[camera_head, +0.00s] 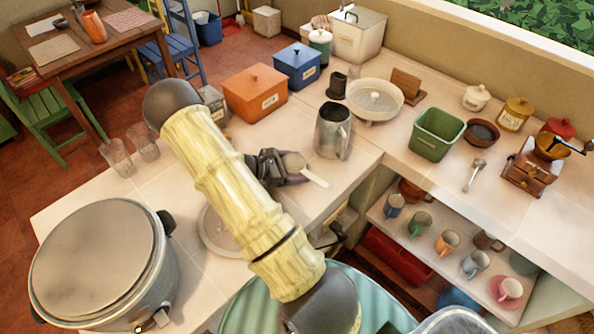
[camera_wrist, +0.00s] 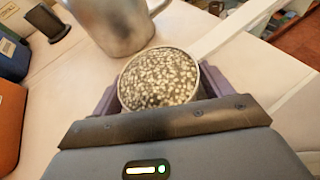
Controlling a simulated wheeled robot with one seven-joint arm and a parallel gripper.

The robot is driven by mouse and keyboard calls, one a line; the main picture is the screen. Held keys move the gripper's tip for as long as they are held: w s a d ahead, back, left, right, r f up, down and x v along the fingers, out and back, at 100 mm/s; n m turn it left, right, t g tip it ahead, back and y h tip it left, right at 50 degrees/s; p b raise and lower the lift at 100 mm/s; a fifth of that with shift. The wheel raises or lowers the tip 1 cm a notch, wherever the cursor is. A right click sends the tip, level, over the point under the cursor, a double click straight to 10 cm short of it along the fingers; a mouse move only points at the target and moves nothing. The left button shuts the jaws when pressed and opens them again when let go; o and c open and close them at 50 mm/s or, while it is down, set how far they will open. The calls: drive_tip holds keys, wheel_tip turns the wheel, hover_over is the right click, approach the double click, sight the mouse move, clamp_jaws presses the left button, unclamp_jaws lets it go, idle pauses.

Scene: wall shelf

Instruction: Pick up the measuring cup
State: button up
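The measuring cup (camera_wrist: 160,80) is a round cup with a metallic rim, a speckled inside and a long pale handle pointing to the upper right in the wrist view. In the head view, the measuring cup (camera_head: 294,161) shows at the end of my arm, above or on the counter. My gripper (camera_wrist: 160,92) has purple fingers on both sides of the cup, and they appear to press against its wall. In the head view, my gripper (camera_head: 285,168) is dark and partly hidden by my arm. Whether the cup's bottom touches the counter is hidden.
A metal pitcher (camera_head: 332,131) stands close behind the cup. An orange box (camera_head: 255,93), a blue box (camera_head: 297,66) and a white bowl (camera_head: 376,98) stand farther back. A green bin (camera_head: 436,135) is to the right. A large pot (camera_head: 102,265) is at the left front.

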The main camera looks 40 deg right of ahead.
drive_tip(key=c, duration=0.9)
drive_tip(key=shift+r, duration=0.15)
wheel_tip(320, 180, up, 10)
drive_tip(key=shift+f+b, duration=0.1)
drive_tip(key=shift+b, duration=0.55)
